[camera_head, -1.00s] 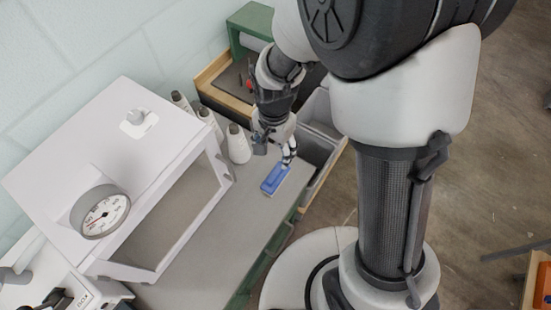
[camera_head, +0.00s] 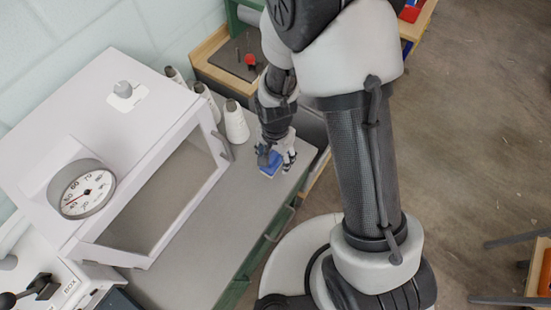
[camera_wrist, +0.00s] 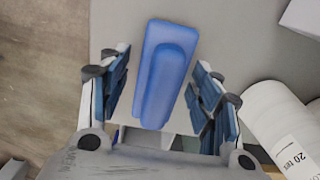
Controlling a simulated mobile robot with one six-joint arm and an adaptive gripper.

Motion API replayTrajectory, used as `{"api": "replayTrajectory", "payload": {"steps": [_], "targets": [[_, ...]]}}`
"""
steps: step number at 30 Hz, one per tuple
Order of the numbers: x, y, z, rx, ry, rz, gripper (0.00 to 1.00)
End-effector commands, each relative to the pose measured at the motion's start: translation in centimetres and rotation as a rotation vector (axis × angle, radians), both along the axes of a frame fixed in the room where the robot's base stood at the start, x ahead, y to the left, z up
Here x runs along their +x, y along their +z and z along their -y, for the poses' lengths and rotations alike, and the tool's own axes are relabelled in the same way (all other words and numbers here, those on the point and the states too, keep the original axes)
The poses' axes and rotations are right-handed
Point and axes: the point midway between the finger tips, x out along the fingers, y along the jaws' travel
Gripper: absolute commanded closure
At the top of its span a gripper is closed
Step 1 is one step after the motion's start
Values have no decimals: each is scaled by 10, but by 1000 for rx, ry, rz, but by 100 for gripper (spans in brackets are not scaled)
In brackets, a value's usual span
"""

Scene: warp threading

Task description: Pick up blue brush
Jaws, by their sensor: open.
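The blue brush (camera_wrist: 165,75) lies on the grey bench top (camera_head: 190,235). In the head view the brush (camera_head: 269,162) is partly hidden by my gripper (camera_head: 276,158), which is right above it. In the wrist view my gripper (camera_wrist: 162,95) is open, with one finger on each side of the brush. I see gaps between the brush and both fingers.
White thread cones (camera_head: 236,122) stand just left of my gripper; one cone (camera_wrist: 280,120) shows at the right in the wrist view. A white cabinet (camera_head: 130,100) with a dial gauge (camera_head: 88,193) fills the bench's left. A wood-edged tray (camera_head: 222,72) lies behind.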

Motion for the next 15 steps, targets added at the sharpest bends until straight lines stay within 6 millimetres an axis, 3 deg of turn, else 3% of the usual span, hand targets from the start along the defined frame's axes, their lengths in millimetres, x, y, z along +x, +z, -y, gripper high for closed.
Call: {"api": "replayTrajectory", "payload": {"steps": [7,15], "targets": [[1,-1,0,0,0,1,42],[0,-1,0,0,0,1,60]]}}
